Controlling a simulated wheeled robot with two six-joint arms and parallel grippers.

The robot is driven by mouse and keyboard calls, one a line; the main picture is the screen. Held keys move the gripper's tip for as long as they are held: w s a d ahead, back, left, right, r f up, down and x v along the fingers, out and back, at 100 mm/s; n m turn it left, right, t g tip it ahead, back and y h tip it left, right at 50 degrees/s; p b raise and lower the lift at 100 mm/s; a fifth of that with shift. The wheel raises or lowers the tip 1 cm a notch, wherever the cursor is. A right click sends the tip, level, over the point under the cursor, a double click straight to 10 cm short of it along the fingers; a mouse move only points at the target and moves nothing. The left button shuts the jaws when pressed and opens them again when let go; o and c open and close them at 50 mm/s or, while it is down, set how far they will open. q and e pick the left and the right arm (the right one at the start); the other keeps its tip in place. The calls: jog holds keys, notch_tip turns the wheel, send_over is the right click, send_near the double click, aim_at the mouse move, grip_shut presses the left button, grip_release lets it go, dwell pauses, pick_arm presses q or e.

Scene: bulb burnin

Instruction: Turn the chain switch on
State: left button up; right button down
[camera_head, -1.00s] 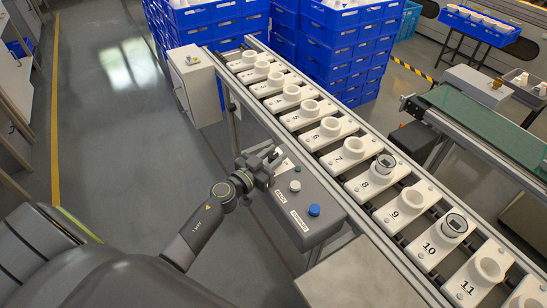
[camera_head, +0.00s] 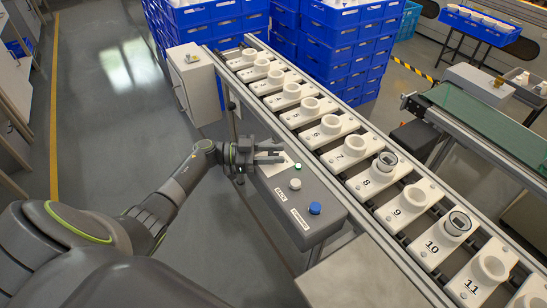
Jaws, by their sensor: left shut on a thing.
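The grey control box (camera_head: 330,222) stands in front of the conveyor. On its top are a small green-and-white button (camera_head: 298,166), a pale knob (camera_head: 295,184) and a blue button (camera_head: 315,208), with white labels beside them. My left gripper (camera_head: 272,153) is at the far left end of the box, fingers pointing right over its top. It is shut on what seems to be the chain switch, which the fingers hide. The switch's position cannot be read. My right gripper is not in view.
The conveyor carries numbered white plates with sockets (camera_head: 352,146) close behind the box. Round dark-faced units sit at 8 (camera_head: 387,161) and 10 (camera_head: 458,222). A grey cabinet (camera_head: 194,83) and blue crates (camera_head: 340,52) stand farther back. The floor at left is clear.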

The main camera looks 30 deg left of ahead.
pick_arm(q)
jog(key=shift+f+m+g+h+b, duration=0.1)
jog(key=shift+m+g+h+b, duration=0.35)
jog(key=shift+g, duration=0.25)
jog(key=o, duration=1)
jog(key=shift+c, duration=0.2)
jog(key=b+v, duration=0.3)
jog(key=v, duration=1.4)
jog(key=shift+a+b, duration=0.15)
jog(key=shift+b, duration=0.25)
